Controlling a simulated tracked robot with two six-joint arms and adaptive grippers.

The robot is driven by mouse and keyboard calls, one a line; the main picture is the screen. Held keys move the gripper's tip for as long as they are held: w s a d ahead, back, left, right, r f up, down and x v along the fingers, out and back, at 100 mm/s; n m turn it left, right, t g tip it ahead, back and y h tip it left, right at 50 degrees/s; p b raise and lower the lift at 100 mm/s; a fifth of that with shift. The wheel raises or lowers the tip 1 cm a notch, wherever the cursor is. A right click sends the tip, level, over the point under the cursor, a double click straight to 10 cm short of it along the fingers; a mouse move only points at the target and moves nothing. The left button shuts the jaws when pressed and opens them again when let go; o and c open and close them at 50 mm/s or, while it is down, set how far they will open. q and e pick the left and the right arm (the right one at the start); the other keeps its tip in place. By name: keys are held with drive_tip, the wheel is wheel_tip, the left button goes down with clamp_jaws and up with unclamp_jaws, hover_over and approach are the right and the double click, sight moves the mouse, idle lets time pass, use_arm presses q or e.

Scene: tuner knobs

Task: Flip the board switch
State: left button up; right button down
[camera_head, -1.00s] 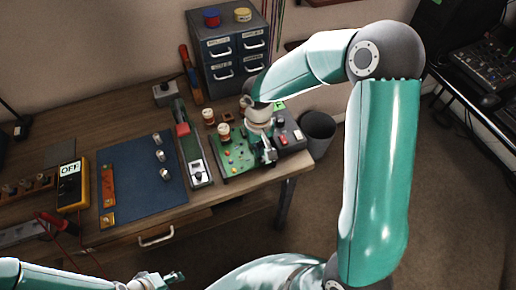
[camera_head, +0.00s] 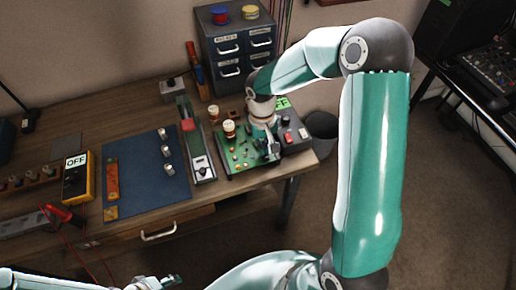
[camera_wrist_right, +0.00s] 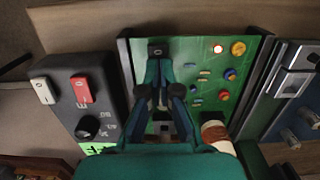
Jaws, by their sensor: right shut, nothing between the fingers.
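The green circuit board (camera_head: 240,168) lies near the front right of the bench, with coloured knobs and lights on it. In the right wrist view the board (camera_wrist_right: 205,119) fills the middle, and a small dark switch block (camera_wrist_right: 158,47) sits at its upper left edge. My right gripper (camera_head: 273,149) is shut and empty, low over the board's right side. In the wrist view its fingertips (camera_wrist_right: 158,64) are right by the switch block and hide part of it; contact cannot be told. My left gripper (camera_head: 172,281) is at the bottom edge, away from the board; its jaws are unclear.
A dark box (camera_wrist_right: 83,112) with white and red rockers, a knob and a green label stands beside the board. A slider unit (camera_head: 201,165) is on the board's other side. A blue mat (camera_head: 145,185) and yellow meter (camera_head: 76,178) lie farther left. A drawer cabinet (camera_head: 237,45) stands behind.

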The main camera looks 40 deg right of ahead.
drive_tip(key=shift+s+a+f, duration=0.1)
drive_tip(key=shift+a+f, duration=0.1)
drive_tip(key=shift+f, duration=0.45)
drive_tip(key=shift+s+a, duration=0.1)
drive_tip(key=shift+s, duration=0.2)
drive_tip(key=shift+s+b, duration=0.15)
drive_tip(key=shift+b, duration=0.15)
drive_tip(key=shift+s+a+r, duration=0.1)
drive_tip(key=shift+s+r, duration=0.05)
drive_tip(key=shift+s, duration=0.1)
drive_tip(key=r+p, duration=0.1)
drive_tip(key=r, duration=0.1)
drive_tip(key=w+r+p, duration=0.1)
drive_tip(key=r, duration=0.1)
drive_tip(key=shift+d+r+p, duration=0.2)
drive_tip(key=shift+r+p, duration=0.05)
drive_tip(key=shift+p, duration=0.05)
wheel_tip(320, 180, up, 10)
drive_tip(key=w+b, duration=0.1)
drive_tip(key=shift+d+r, duration=0.2)
